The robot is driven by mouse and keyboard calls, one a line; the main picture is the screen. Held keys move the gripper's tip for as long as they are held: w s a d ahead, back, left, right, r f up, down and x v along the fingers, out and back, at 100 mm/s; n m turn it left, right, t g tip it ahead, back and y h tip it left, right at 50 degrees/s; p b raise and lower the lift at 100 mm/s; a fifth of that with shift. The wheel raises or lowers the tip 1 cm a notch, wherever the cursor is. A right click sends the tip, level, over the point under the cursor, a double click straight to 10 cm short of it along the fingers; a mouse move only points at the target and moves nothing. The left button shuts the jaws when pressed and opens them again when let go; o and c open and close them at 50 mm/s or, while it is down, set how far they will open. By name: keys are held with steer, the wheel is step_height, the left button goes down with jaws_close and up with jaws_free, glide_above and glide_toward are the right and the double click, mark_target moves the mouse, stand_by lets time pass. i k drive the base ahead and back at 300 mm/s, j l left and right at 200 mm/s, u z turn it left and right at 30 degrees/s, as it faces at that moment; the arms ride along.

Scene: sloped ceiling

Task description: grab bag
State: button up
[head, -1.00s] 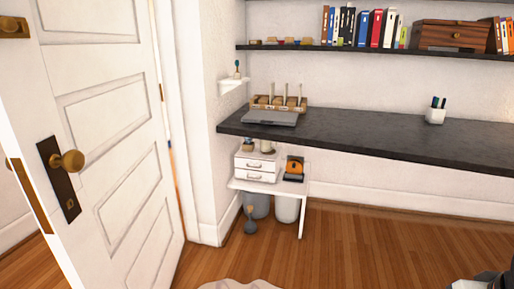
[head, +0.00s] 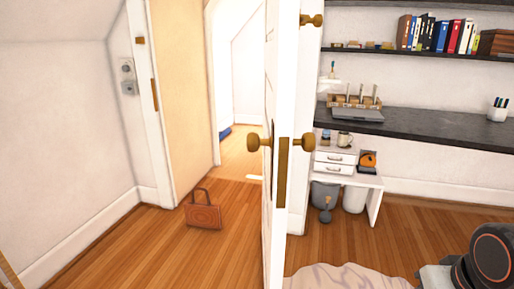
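A brown bag (head: 203,217) with two upright loop handles stands on the wooden floor in the head view, left of the open door. It is near a doorway and a tan panel behind it. Nothing touches or covers it from this view. My gripper is not clearly visible; only a dark rounded part of my own arm shows at the lower right, well to the right of the bag and on the other side of the door.
The white door (head: 277,150) stands open, edge toward me, between the bag and the right side. A black desk (head: 420,130), a small white table (head: 375,183) and bins (head: 354,199) are right. A pale rumpled cloth (head: 345,277) lies in front. Floor around the bag is clear.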

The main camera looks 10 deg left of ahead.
mark_target(207, 215)
steer(key=j, duration=0.5)
steer(key=i+j+u, duration=0.1)
steer(key=j, duration=0.35)
steer(key=i+j, duration=0.1)
steer(key=j, duration=0.4)
steer(key=i+j+u, duration=0.1)
steer(key=j, duration=0.35)
steer(key=i+j, duration=0.1)
steer(key=j, duration=0.4)
steer(key=i+j, duration=0.15)
steer(key=j, duration=0.2)
steer(key=i+j, duration=0.15)
steer(key=j, duration=0.2)
steer(key=i+u, duration=0.25)
steer(key=i, duration=0.5)
steer(key=i+l+u, duration=0.4)
steer(key=i+l, duration=0.25)
steer(key=i+j, duration=0.05)
